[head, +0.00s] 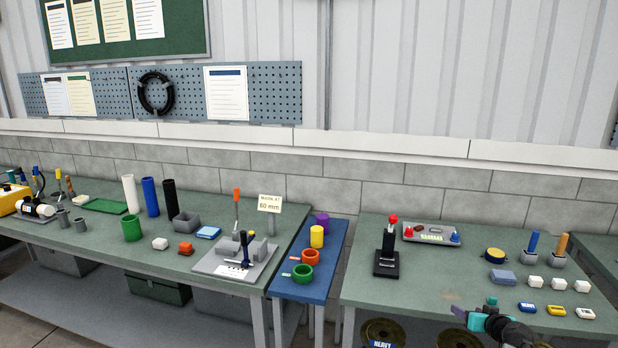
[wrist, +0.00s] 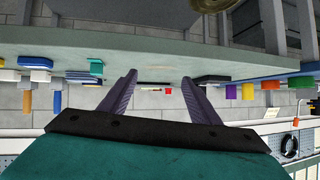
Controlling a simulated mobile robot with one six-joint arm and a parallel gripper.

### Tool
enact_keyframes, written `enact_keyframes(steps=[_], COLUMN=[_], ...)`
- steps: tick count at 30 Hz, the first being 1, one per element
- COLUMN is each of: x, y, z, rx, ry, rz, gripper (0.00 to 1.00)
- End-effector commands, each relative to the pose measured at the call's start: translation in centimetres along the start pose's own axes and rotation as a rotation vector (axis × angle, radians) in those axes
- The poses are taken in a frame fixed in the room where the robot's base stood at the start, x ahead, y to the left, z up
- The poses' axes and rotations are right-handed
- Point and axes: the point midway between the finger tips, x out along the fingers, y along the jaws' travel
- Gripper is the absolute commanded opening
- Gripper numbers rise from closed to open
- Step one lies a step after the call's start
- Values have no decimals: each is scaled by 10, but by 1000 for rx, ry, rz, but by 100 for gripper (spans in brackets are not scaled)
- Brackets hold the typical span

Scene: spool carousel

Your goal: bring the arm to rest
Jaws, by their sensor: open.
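My gripper (head: 462,314) shows at the lower right of the head view, in front of the near edge of the right green table (head: 455,275). In the wrist view, the two dark fingers of my gripper (wrist: 160,78) stand apart with nothing between them. The wrist picture is upside down, with the table edge across its upper part. My arm runs out of the bottom of the head view, so most of it is hidden.
A small teal block (head: 492,301) lies on the table close to my gripper. A black joystick with a red knob (head: 387,250) stands to the left. White blocks (head: 535,281) and labelled blocks sit to the right. A narrow blue table (head: 312,292) holds coloured rings and cylinders.

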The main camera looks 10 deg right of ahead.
Motion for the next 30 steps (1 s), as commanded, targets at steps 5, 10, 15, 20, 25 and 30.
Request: enact_keyframes(steps=[5, 10, 15, 20, 25, 30], x=[26, 41, 49, 47, 36, 14], y=[-53, -101, -149, -192, -233, -267], z=[62, 122, 188, 255, 329, 404], rx=[13, 24, 29, 28, 19, -3], ry=[-120, -243, -380, -525, -690, -865], rz=[-77, -138, -192, -232, -257, -260], gripper=[57, 57, 57, 57, 57, 57])
